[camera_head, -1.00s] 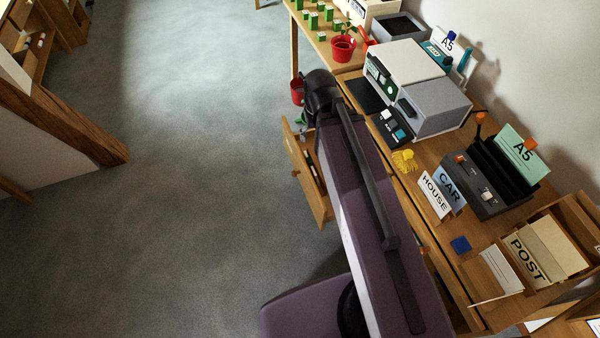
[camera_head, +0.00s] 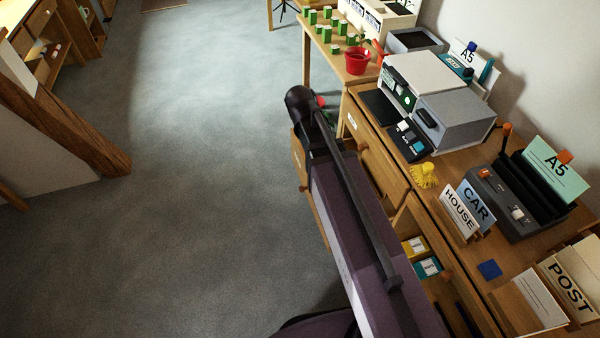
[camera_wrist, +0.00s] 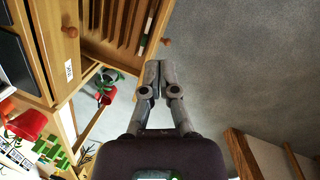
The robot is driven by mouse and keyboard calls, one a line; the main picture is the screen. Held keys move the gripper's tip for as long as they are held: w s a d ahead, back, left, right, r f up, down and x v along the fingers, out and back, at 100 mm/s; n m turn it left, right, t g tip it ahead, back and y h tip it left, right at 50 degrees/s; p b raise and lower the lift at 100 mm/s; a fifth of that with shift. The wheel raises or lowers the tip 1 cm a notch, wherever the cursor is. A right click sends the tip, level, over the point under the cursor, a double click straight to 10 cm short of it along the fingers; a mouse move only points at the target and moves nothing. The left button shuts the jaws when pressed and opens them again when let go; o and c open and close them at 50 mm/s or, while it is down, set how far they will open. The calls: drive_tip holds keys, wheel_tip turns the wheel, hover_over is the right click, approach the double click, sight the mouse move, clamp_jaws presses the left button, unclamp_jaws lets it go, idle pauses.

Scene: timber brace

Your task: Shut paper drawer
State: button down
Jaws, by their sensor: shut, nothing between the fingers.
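A wooden drawer (camera_head: 299,158) stands pulled out from the left side of the desk, low down and partly hidden behind my arm. The wrist view shows the open drawer (camera_wrist: 118,28) with dark upright dividers inside and a round knob (camera_wrist: 167,42) on its front. I cannot read a label on it. My gripper (camera_wrist: 158,64) is shut and empty, just outside the drawer front near the knob. I cannot tell whether it touches the front. In the head view my arm hides the fingers.
A labelled drawer front with a knob (camera_head: 363,147) sits flush in the desk (camera_head: 455,178). Yellow and teal boxes (camera_head: 428,268) lie in an open space below. A printer (camera_head: 455,118) and card holders stand on top. A red pot (camera_head: 357,60) is behind. Grey floor at left is clear.

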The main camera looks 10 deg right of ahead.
drive_tip(key=w+a+f+n+h+b, duration=0.2)
drive_tip(key=w+a+f+n+b, duration=0.2)
drive_tip(key=f+b, duration=0.3)
drive_tip(key=w+a+f+n+t+h+b, duration=0.1)
drive_tip(key=w+a+f+n+h+b, duration=0.1)
drive_tip(key=w+a+f+n+b, duration=0.2)
drive_tip(key=w+a+f+n+h+b, duration=0.2)
drive_tip(key=w+a+f+n+b, duration=0.2)
drive_tip(key=w+f+b, duration=0.4)
drive_tip(key=shift+w+f+n+b, duration=0.3)
drive_tip(key=shift+f+n+b, duration=0.5)
drive_tip(key=shift+f+b, duration=1.9)
drive_tip(key=shift+r+b, duration=0.8)
drive_tip(key=shift+b, duration=0.15)
drive_tip(key=w+d+f+b, duration=0.1)
drive_tip(key=d+f+b, duration=0.5)
drive_tip(key=d, duration=0.5)
drive_tip(key=shift+w+f+b, duration=0.3)
drive_tip(key=shift+f+b, duration=0.1)
